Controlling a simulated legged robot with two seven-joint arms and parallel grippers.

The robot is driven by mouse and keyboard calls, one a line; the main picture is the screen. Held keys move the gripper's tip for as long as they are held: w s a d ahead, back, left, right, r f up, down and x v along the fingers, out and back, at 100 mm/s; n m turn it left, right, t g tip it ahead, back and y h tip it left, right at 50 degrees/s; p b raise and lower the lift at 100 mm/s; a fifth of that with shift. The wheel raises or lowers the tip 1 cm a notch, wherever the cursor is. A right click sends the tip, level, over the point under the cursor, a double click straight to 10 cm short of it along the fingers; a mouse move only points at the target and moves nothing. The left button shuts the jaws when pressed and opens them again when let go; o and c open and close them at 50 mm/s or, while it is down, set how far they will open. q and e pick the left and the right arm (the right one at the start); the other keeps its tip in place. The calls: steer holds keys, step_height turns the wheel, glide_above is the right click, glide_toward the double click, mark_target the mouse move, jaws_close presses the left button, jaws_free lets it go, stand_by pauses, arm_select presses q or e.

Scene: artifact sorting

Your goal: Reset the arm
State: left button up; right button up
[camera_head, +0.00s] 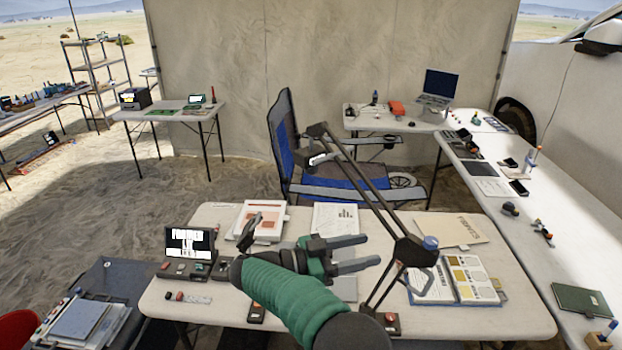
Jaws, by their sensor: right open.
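My right arm, in a green sleeve, comes in from the bottom of the head view and reaches over the near white table (400,325). My right gripper (371,251) is open, with its two dark grey fingers pointing right above the middle of the table. Nothing shows between the fingers. My left gripper is not in view.
A black jointed lamp-like arm (365,185) rises close to my right gripper. A small screen device (188,246), papers (336,217), an open binder (463,280) and a folder (452,229) lie around. A blue folding chair (335,195) stands behind. A long table (575,215) runs along the right.

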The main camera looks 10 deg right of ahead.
steer(key=w+a+r+n+t+y, duration=0.1)
steer(key=w+r+n+t+y, duration=0.2)
steer(key=w+n+t+y, duration=0.95)
steer(key=s+a+f+n+g+y, duration=0.1)
steer(key=s+f+n+g+y, duration=0.15)
steer(key=s+f, duration=0.5)
steer(key=s+a+f+n+g+y, duration=0.1)
steer(key=s+a+f+g+y, duration=0.1)
steer(key=s+f+y, duration=0.4)
steer(key=s+d+f+g+h, duration=0.1)
steer(key=s+f+g, duration=0.1)
steer(key=s, duration=0.5)
steer(key=s+d+f+g+h, duration=0.1)
steer(key=s+f+g, duration=0.2)
steer(key=s+f, duration=0.2)
steer(key=s+d+f+n+g, duration=0.1)
steer(key=s+d+f+g, duration=0.1)
steer(key=s, duration=0.8)
steer(key=shift+s+f+h, duration=0.4)
steer(key=shift+f, duration=0.5)
steer(key=shift+w+d, duration=0.1)
steer(key=shift+d, duration=0.05)
